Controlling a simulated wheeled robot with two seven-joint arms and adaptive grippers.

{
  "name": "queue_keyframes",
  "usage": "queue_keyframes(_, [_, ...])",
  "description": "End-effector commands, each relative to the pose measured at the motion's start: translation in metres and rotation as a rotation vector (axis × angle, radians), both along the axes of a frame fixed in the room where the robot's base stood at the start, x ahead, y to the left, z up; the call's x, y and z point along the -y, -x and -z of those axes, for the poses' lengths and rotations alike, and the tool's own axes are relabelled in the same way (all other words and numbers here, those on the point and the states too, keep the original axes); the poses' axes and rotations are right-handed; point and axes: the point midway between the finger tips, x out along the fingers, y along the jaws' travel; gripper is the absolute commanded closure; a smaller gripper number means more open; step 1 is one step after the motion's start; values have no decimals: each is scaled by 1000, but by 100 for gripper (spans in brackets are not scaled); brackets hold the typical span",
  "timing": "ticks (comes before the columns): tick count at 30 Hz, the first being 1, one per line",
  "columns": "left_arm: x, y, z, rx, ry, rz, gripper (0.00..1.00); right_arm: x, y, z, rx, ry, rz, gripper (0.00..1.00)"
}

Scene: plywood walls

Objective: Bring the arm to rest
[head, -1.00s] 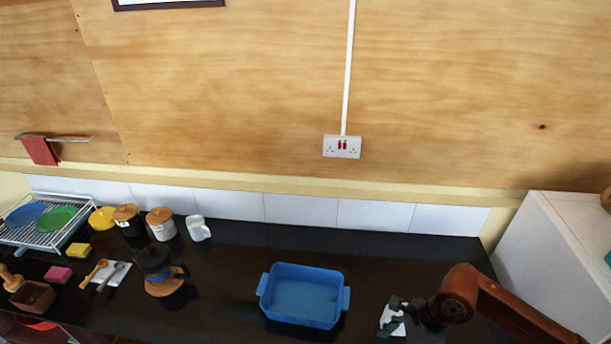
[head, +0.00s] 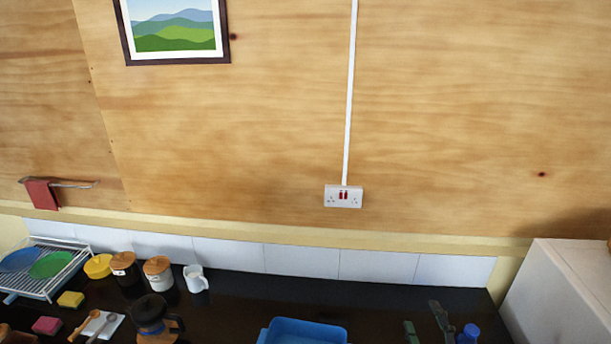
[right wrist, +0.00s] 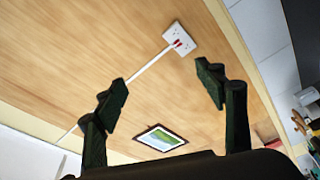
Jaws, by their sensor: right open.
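My right gripper (head: 426,322) shows at the bottom right of the head view, its dark green fingers pointing up and apart. In the right wrist view my right gripper (right wrist: 164,90) is open and empty. Only the plywood wall, the socket (right wrist: 180,40) and the framed picture (right wrist: 160,138) show between and beyond its fingers. The rest of the right arm is below the head view's edge. My left gripper is in neither view.
A blue dish (head: 305,331) is cut off at the bottom edge, left of my right gripper. A blue-topped object (head: 468,332) is just right of it. A white cabinet (head: 560,290) stands at the right. The mug (head: 196,279), jars and coffee pot (head: 152,318) stand left.

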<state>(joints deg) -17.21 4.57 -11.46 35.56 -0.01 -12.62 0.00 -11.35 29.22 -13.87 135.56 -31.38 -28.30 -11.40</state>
Motion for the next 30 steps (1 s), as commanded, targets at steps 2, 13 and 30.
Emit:
queue_keyframes(2, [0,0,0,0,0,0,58,33,9,47,-147,-139,110,35])
queue_keyframes(13, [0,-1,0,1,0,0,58,93,131,255,-790,-636,526,35])
queue_keyframes(30, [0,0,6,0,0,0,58,61,260,385,-1254,-888,759,35])
